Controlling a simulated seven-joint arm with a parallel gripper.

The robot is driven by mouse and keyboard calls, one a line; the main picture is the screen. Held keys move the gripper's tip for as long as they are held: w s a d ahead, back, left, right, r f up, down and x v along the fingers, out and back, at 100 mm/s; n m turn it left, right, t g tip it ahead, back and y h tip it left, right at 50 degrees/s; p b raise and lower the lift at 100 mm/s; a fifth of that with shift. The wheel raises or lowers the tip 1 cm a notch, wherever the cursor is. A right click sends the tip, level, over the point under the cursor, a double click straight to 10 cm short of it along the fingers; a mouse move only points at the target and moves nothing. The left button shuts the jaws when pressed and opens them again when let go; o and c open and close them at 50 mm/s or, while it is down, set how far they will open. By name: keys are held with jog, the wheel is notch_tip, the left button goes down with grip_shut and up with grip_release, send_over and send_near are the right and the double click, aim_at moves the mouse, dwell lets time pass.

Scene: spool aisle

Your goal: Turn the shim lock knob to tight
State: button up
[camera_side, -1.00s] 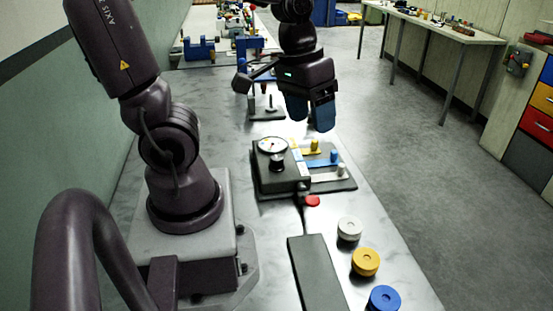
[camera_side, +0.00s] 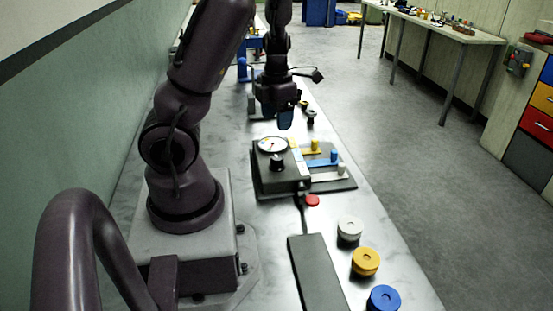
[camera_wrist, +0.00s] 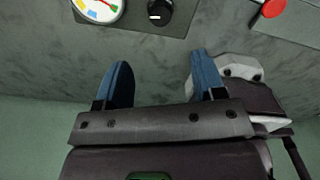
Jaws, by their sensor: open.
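A dark box with a round white dial (camera_side: 272,145) and a black knob (camera_side: 277,163) stands mid-bench in the side view. In the wrist view the knob (camera_wrist: 160,12) is at the top edge, beside the coloured dial (camera_wrist: 99,8); a white mark shows on its face. The lettering is too small to read. My gripper (camera_side: 286,122) points down above the bench, behind the box and apart from the knob. In the wrist view my gripper (camera_wrist: 160,62) is open and empty, its two blue fingers spread below the knob.
Yellow (camera_side: 315,146), blue (camera_side: 322,162) and pale (camera_side: 329,176) strips with pegs lie right of the box. A red knob (camera_side: 312,201) sits in front. White (camera_side: 349,229), yellow (camera_side: 366,262) and blue (camera_side: 384,298) spools stand nearer, beside a dark bar (camera_side: 318,272).

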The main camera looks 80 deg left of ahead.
aim_at(276, 157)
notch_tip(276, 157, down, 13)
jog(key=shift+r, duration=0.1)
dwell(0.3)
jog(key=c, duration=0.9)
